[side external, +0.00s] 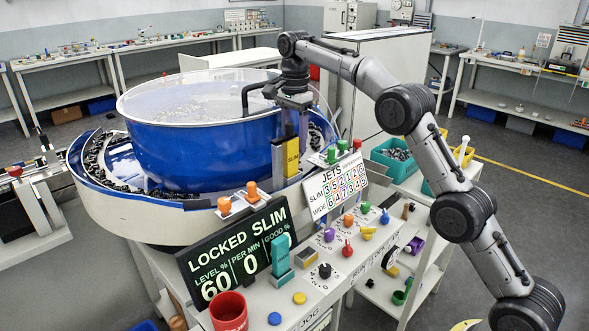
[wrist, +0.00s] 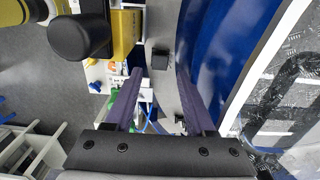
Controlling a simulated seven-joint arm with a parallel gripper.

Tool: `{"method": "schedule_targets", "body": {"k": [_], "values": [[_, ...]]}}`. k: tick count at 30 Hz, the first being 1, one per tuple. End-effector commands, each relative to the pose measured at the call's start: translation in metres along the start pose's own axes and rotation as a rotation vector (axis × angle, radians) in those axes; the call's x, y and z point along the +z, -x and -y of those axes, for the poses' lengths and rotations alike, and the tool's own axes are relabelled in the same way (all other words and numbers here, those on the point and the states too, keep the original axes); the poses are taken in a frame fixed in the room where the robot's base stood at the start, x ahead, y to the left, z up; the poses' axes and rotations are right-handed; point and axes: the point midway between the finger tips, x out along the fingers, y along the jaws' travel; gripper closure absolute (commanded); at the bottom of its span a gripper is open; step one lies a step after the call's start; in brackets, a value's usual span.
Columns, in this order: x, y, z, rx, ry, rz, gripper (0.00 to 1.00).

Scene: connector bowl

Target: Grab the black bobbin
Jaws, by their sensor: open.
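I cannot pick out the black bobbin for certain. Small dark pieces lie on the cart's shelves at the right in the side view, one beside a purple spool-like piece (side external: 415,245) and one near a green one (side external: 401,294); they are too small to tell apart. My gripper (wrist: 160,100) is open, its two fingers apart with nothing held between them. In the wrist view a small black block (wrist: 160,59) on a grey strip shows beyond the fingertips. In the side view my gripper is over the right rim of the blue bowl, behind the yellow SLIM block (side external: 291,157).
The blue feeder bowl (side external: 200,155) has a clear lid and an outer track with many black parts. A sign reading LOCKED SLIM (side external: 238,255), a JETS board (side external: 335,186), a red cup (side external: 229,311) and several coloured knobs crowd the front bench. Teal bins (side external: 392,160) stand right.

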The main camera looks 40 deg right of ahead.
Motion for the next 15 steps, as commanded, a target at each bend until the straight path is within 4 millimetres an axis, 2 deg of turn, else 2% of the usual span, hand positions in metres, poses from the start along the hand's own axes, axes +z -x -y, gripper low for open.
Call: {"method": "schedule_targets", "body": {"k": [8,15], "values": [[0.000,-0.014,-0.001,0.001,0.001,0.000,0.45],[0.000,-0.043,-0.001,0.001,0.001,0.000,0.45]]}}
